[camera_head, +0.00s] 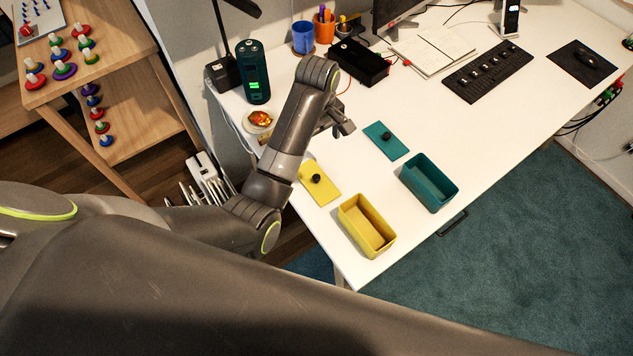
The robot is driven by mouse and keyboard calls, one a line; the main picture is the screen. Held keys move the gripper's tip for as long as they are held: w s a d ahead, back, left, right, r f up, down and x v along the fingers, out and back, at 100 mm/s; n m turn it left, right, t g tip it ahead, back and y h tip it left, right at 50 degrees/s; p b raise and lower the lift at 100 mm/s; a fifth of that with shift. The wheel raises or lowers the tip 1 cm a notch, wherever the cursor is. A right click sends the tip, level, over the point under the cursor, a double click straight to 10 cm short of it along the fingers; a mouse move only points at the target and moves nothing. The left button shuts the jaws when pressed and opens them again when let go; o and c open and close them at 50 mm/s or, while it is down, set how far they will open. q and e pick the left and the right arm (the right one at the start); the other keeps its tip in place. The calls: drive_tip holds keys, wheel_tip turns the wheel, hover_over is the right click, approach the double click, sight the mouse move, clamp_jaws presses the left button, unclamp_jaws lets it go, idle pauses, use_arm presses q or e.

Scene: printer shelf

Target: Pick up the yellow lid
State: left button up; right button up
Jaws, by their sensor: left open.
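The yellow lid (323,188) lies flat on the white table near its left edge, with a round black knob on top. The yellow box (367,226) stands open and empty just in front of it, apart from the lid. My left gripper (347,129) is open and empty, above the table, beyond the yellow lid and left of the teal lid (386,141). My left arm passes close to the yellow lid's left side. My right gripper does not show.
A teal open box (429,183) stands right of the yellow box. A black box (358,63), a keyboard (488,72) and a notebook (433,50) are further back. A small dish (259,121) and a dark green device (253,74) are at the left edge.

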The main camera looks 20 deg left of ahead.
use_arm(q)
drive_tip(key=b, duration=0.2)
hover_over(316, 177)
wheel_tip(316, 177, down, 5)
wheel_tip(316, 177, down, 6)
drive_tip(key=shift+w+r+p, duration=0.15)
drive_tip(key=shift+r+p, duration=0.1)
drive_tip(key=shift+p, duration=0.35)
drive_tip(key=shift+f+p, duration=0.35)
drive_tip(key=shift+f, duration=2.75)
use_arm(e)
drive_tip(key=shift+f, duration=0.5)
use_arm(q)
drive_tip(key=c, duration=1.1)
drive_tip(key=shift+o, duration=0.2)
drive_tip(key=shift+r, duration=0.15)
